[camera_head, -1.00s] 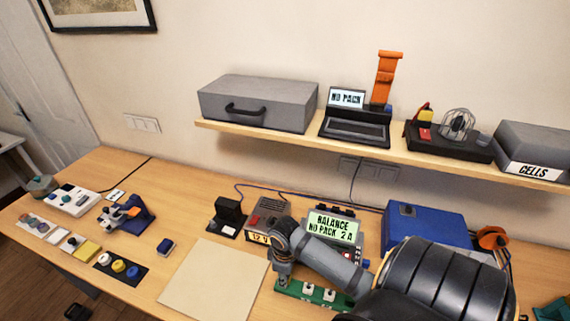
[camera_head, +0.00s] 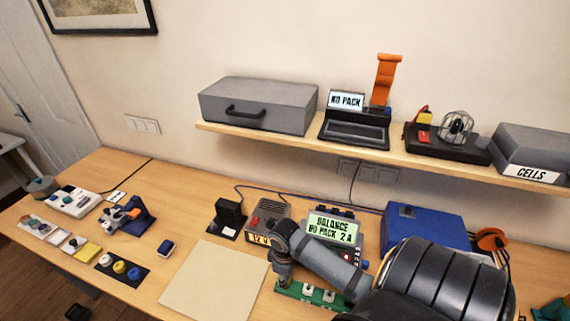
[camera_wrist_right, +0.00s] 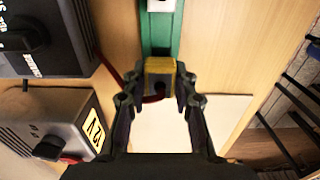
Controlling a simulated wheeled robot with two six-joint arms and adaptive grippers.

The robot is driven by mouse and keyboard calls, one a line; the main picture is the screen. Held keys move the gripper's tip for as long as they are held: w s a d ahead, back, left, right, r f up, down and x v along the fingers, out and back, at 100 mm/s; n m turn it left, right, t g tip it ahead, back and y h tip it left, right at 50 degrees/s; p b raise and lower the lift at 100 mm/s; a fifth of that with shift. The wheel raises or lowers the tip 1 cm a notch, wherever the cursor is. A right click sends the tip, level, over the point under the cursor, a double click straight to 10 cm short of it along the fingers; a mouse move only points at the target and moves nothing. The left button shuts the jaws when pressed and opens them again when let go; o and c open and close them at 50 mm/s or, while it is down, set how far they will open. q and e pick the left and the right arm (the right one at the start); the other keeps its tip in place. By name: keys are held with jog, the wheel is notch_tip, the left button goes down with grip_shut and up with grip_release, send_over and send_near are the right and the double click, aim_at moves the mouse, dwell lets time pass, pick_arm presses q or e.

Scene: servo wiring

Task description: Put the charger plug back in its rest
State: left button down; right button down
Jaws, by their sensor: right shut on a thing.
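My right gripper (camera_head: 283,278) is low over the near left end of the green board (camera_head: 325,295). In the right wrist view its fingers (camera_wrist_right: 160,88) are shut on a yellow plug (camera_wrist_right: 160,72), which I take for the charger plug. A red lead runs beside the plug. The plug is in line with the end of the green strip (camera_wrist_right: 160,38); I cannot tell whether it is seated or just above. In the head view the gripper hides the plug. I cannot single out the rest. My left gripper is not in view.
The charger (camera_head: 331,232) reads "BALANCE NO PACK 2 A". A grey 12 V supply (camera_head: 263,218) and a black stand (camera_head: 229,216) are to its left. A bare pale mat (camera_head: 213,280) lies left of the green board. A blue box (camera_head: 425,227) stands behind my right arm.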

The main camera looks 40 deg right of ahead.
jog(key=shift+f+b, duration=0.7)
jog(key=shift+f, duration=0.55)
jog(key=c, duration=1)
grip_release()
notch_tip(320, 180, up, 11)
jog(key=shift+r, duration=0.5)
